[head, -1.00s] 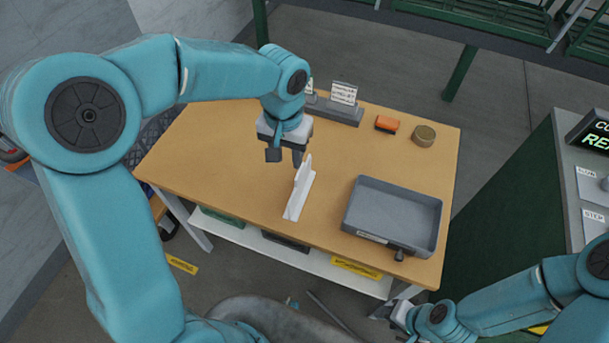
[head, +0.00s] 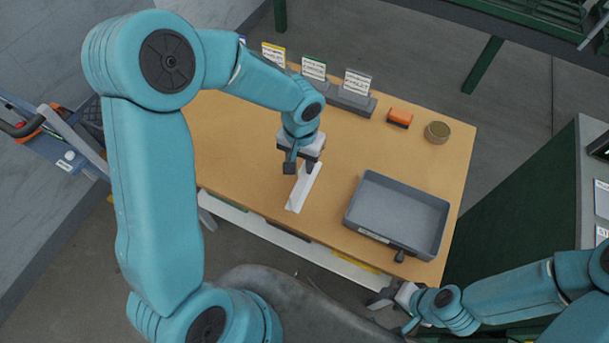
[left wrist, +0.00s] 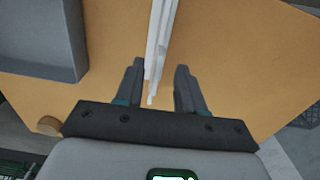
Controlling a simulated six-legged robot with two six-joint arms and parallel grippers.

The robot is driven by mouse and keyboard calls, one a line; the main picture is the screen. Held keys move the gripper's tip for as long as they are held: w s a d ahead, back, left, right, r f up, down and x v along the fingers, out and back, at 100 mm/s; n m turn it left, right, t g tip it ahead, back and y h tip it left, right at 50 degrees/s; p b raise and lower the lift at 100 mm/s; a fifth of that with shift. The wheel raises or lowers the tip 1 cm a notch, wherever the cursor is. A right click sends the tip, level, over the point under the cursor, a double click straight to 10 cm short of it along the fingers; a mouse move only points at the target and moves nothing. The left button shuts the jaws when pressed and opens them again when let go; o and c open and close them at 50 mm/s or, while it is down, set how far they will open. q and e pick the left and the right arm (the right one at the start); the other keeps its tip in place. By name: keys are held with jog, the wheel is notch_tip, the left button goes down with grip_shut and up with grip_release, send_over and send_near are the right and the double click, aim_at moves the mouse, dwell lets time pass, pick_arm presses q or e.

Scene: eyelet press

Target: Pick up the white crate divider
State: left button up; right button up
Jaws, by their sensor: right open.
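The white crate divider (head: 302,190) stands on the wooden table near its front edge, left of the grey tray. My left gripper (head: 299,168) is right above its far end, pointing down. In the left wrist view the divider (left wrist: 157,50) runs between the two open fingers of my left gripper (left wrist: 159,88), with a gap visible on the right side and little or none on the left. The far end of the divider is partly hidden by the gripper in the head view. My right gripper (head: 395,306) is open and empty, low beyond the table's front right corner.
A grey tray (head: 359,205) with a dark latch sits right of the divider. An orange block (head: 400,117), a round tin (head: 437,132) and a grey holder with label cards (head: 352,101) stand along the back. The table's left part is clear.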

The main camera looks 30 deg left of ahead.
aim_at(303, 172)
pick_arm(q)
jog(key=shift+s+d+f, duration=0.1)
jog(key=shift+f, duration=0.1)
jog(key=f, duration=0.3)
jog(key=f+p, duration=0.1)
jog(key=f, duration=0.1)
jog(key=shift+w, duration=0.25)
jog(key=shift+f, duration=0.15)
grip_shut()
